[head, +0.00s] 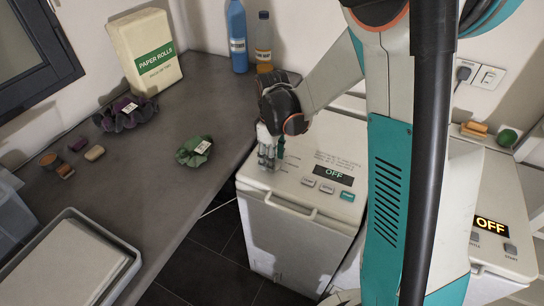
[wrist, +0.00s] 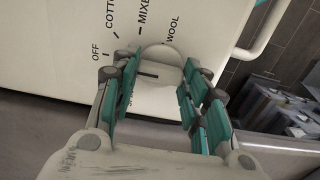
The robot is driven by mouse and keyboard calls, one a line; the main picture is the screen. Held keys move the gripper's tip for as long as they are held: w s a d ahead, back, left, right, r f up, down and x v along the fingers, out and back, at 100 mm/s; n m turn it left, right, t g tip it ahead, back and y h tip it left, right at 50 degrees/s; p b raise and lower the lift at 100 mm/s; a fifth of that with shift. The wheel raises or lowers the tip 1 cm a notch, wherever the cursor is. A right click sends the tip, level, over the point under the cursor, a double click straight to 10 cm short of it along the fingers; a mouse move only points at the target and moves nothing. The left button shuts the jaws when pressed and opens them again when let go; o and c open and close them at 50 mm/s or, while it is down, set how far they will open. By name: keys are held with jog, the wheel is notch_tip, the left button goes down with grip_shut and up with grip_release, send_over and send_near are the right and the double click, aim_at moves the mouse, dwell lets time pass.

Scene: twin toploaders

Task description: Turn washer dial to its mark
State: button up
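The washer (head: 290,215) is a white top-loader with an OFF display (head: 333,174) and several buttons on its top. My gripper (head: 268,160) points down over the left part of that top. In the wrist view, the round pale dial (wrist: 163,56) sits between the two teal fingers of my gripper (wrist: 161,68), one at each side. The fingers are apart; I cannot tell whether they touch the dial. A dark line shows on the dial. The labels OFF (wrist: 96,53), COTTON, MIXED and WOOL (wrist: 172,29) fan around it; another label is mostly hidden behind the left finger.
A second machine (head: 495,220) with a lit OFF display stands at the right, partly behind my arm. A grey counter (head: 150,185) at the left bears a paper rolls box (head: 146,50), cloths and bottles. A pale handle bar (wrist: 262,32) edges the washer in the wrist view.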

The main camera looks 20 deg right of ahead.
jog(key=shift+m, duration=0.3)
jog(key=m, duration=0.3)
jog(key=shift+m, duration=2.5)
jog(key=o, duration=1)
jog(key=shift+o, duration=0.2)
notch_tip(320, 180, up, 12)
